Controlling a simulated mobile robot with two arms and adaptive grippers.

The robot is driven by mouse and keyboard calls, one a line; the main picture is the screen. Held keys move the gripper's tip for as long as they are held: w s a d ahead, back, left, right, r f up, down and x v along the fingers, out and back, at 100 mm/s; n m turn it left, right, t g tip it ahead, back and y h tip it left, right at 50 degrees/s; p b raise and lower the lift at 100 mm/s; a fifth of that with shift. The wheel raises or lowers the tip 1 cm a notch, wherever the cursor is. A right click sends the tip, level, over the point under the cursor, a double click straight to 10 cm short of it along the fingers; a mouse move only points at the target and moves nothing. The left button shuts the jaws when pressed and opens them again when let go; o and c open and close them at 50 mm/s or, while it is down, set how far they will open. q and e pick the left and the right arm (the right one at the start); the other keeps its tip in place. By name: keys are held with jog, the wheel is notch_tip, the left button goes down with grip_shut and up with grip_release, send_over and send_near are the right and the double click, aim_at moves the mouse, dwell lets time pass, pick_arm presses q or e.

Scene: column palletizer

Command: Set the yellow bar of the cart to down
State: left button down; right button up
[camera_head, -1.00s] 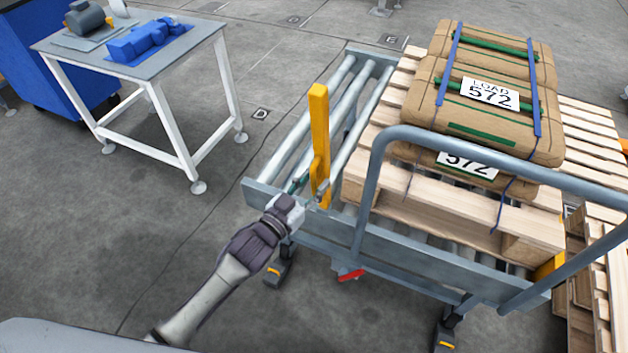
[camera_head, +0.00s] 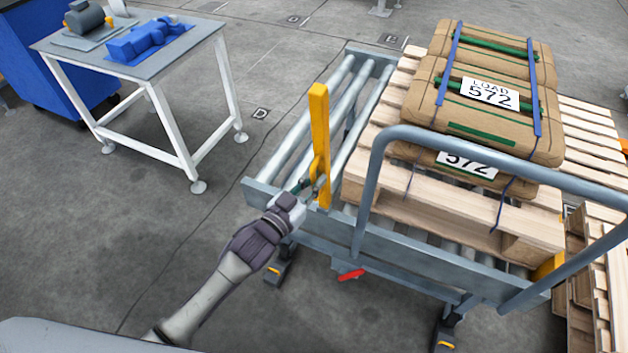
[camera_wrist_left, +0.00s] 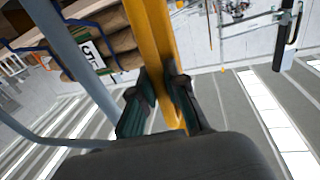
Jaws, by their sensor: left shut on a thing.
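The yellow bar (camera_head: 320,135) stands upright at the near left end of the grey roller cart (camera_head: 262,193) in the head view. My left gripper (camera_head: 312,186) is at the lower part of the bar. In the left wrist view the yellow bar (camera_wrist_left: 150,45) runs between the two dark fingers of my left gripper (camera_wrist_left: 162,98), which is shut on it. The bar's lower end is partly hidden by the gripper. My right gripper is not in view.
A wooden pallet (camera_head: 400,190) with strapped packages (camera_head: 480,125) labelled 572 rests on the cart's rollers. A grey handle rail (camera_head: 480,158) bends over the cart's near side. A red pedal (camera_head: 351,275) is below. A white-legged table (camera_head: 185,65) stands left; the floor between is clear.

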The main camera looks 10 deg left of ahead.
aim_at(322, 160)
pick_arm(q)
jog(key=w+g+p, duration=0.1)
jog(key=p, duration=0.1)
jog(key=w+d+r+y+p, duration=0.1)
jog(key=w+p, duration=0.1)
jog(key=p, duration=0.1)
jog(key=w+r+g+p, duration=0.1)
jog(key=p, duration=0.1)
jog(key=shift+w+d+r+n+g, duration=0.15)
jog(key=shift+w+r+n+g, duration=0.1)
jog(key=shift+w+n+g, duration=0.05)
jog(key=w+d+f+g+y+p, duration=0.1)
jog(key=w+d+g+y+p, duration=0.1)
jog(key=w, duration=0.4)
jog(key=shift+w+f+n+g, duration=0.2)
jog(key=shift+w+n+g, duration=0.1)
jog(key=shift+g, duration=0.6)
jog(key=shift+d, duration=0.1)
jog(key=c, duration=1.2)
grip_release()
jog(key=v, duration=1.2)
